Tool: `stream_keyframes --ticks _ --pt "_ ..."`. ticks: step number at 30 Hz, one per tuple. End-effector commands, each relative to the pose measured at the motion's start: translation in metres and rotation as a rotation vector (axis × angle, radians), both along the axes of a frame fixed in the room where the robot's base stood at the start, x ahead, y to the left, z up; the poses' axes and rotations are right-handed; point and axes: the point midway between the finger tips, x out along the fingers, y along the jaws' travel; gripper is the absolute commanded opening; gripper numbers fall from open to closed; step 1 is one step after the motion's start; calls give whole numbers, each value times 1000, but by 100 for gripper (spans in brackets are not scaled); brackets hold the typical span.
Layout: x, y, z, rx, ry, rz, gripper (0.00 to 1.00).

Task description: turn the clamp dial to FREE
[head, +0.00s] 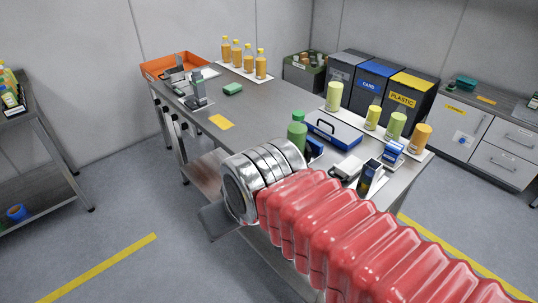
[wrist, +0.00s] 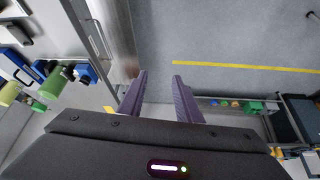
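My gripper (wrist: 160,76) shows in the wrist view with its two purple fingers well apart and only floor between them; it is open and empty. In the head view my silver and red arm reaches over the table's near edge, and a dark part of my gripper (head: 217,222) shows beyond that edge, over the floor. Its fingers are hidden there. Small dark grey equipment (head: 196,92) stands at the table's far left end. Dark knob-like parts (head: 183,140) sit along the table's left edge. I cannot tell which part is the clamp dial or read its setting.
A shelf rack (head: 38,150) stands left. Floor between is clear.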

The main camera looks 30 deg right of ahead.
Motion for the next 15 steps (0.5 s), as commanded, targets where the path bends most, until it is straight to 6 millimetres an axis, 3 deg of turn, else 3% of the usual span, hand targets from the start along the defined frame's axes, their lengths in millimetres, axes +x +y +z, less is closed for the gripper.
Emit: stream_keyframes --ticks 7,15 --pt "6 -3 5 8 10 -26 47" --pt "41 -25 27 61 69 -188 47"
